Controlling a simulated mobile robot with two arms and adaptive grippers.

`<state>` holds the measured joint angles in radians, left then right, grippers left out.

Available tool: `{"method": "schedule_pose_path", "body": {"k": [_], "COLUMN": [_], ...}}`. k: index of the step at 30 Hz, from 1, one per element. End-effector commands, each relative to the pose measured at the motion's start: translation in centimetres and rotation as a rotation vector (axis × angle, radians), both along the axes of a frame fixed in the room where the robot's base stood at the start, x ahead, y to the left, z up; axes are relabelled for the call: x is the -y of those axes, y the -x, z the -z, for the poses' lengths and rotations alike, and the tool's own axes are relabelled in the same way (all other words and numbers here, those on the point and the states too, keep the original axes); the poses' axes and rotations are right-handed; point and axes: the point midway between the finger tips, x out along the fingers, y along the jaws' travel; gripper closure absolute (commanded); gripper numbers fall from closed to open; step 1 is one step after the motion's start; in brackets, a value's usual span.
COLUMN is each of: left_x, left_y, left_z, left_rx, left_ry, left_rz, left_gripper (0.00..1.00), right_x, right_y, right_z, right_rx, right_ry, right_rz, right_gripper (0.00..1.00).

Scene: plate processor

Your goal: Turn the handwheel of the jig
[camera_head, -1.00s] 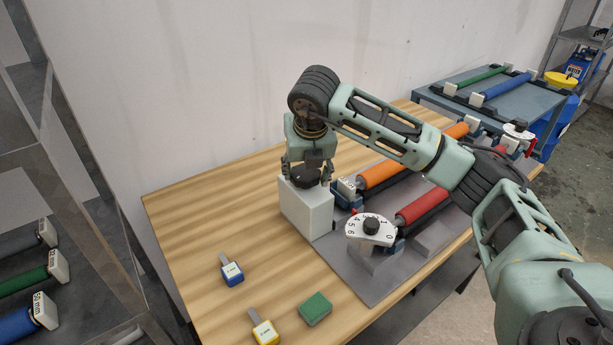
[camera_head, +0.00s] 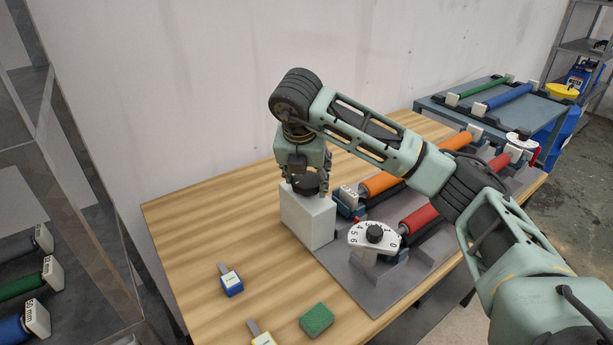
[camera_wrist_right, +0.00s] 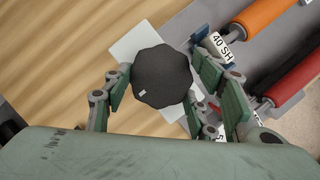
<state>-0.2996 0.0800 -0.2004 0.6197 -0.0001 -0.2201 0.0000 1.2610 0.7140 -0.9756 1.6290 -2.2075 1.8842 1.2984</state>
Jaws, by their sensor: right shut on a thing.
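The jig's handwheel is a dark lobed knob (camera_wrist_right: 161,76) with a small white mark. It sits on top of a white block (camera_head: 307,219) at the left end of the grey jig base (camera_head: 372,294). My right gripper (camera_head: 306,186) points down from above, with its fingers on either side of the handwheel. In the right wrist view its green-padded fingers (camera_wrist_right: 160,92) flank the knob, and it is shut on it. The gripper partly hides the handwheel in the head view. My left gripper is not in view.
Beside the block are an orange roller (camera_head: 384,184), a red roller (camera_head: 420,218) and a white numbered dial (camera_head: 374,238). A rack (camera_head: 75,170) stands left.

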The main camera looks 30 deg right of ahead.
Motion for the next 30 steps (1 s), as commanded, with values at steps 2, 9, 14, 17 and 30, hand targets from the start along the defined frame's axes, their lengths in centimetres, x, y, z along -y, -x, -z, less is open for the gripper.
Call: {"method": "schedule_pose_path", "body": {"k": [2,9,14,17,30], "left_x": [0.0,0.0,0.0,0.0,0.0], "left_y": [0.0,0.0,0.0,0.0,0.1], "left_z": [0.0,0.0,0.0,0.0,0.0], "left_rx": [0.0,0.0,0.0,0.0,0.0], "left_ry": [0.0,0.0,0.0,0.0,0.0], "left_rz": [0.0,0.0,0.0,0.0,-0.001], "left_gripper": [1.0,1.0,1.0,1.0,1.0], "right_x": [-0.2,-0.1,-0.1,0.0,-1.4], "right_y": [-0.2,-0.1,-0.1,-0.1,1.6], "right_z": [-0.2,-0.2,-0.1,-0.1,-5.8], "right_rx": [0.007,0.005,0.004,0.003,0.01], "right_ry": [-0.004,-0.002,-0.001,-0.001,0.0], "right_rz": [-0.003,-0.003,-0.002,-0.002,-0.004], "right_gripper": [0.74,0.31,0.3,0.3,0.3]}}
